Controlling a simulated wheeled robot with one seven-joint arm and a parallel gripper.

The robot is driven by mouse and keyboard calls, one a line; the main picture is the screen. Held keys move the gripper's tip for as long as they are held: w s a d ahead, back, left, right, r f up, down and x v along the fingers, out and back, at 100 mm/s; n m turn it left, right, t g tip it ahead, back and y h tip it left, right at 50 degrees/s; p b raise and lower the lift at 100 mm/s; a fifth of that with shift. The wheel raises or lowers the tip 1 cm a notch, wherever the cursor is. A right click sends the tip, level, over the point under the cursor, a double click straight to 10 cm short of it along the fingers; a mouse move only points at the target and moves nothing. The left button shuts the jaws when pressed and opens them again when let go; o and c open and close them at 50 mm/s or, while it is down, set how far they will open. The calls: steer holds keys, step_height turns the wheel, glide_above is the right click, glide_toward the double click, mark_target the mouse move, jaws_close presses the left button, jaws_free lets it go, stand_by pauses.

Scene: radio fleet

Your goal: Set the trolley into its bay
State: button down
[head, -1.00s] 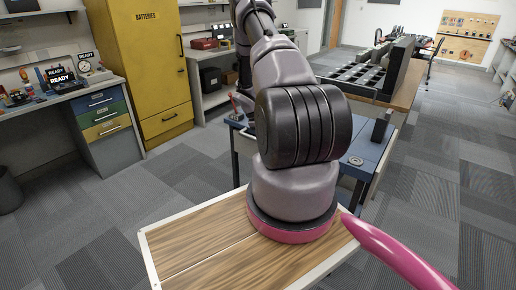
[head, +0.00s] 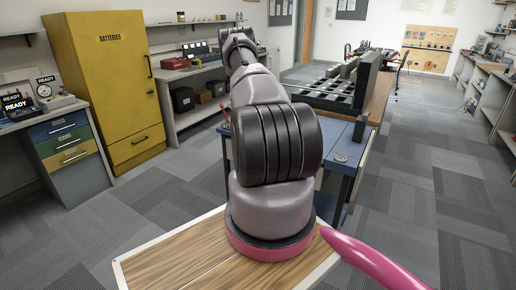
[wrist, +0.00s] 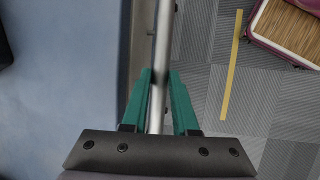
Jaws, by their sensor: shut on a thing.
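The trolley (head: 340,158) is a blue-topped cart on dark legs, partly hidden behind my arm in the head view. In the wrist view its blue top (wrist: 60,80) fills the left side. My gripper (wrist: 160,78) has green fingers shut on a metal bar (wrist: 163,30), which appears to be the trolley's handle, beside the top's edge. The gripper is hidden in the head view. A yellow stripe (wrist: 232,75) lies on the carpet to the right in the wrist view; I cannot tell whether it marks the bay.
A bench with a black gridded rack (head: 325,95) stands right behind the trolley in the picture. A yellow battery cabinet (head: 105,85) and a drawer unit (head: 75,155) stand at the left. Open carpet (head: 430,210) lies to the right, with shelves along the right wall.

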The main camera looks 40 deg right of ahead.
steer(key=shift+d, duration=0.15)
steer(key=c, duration=0.7)
jaws_free()
steer(key=shift+w, duration=0.1)
steer(key=v, duration=1)
steer(key=shift+r, duration=0.4)
steer(key=shift+w, duration=0.1)
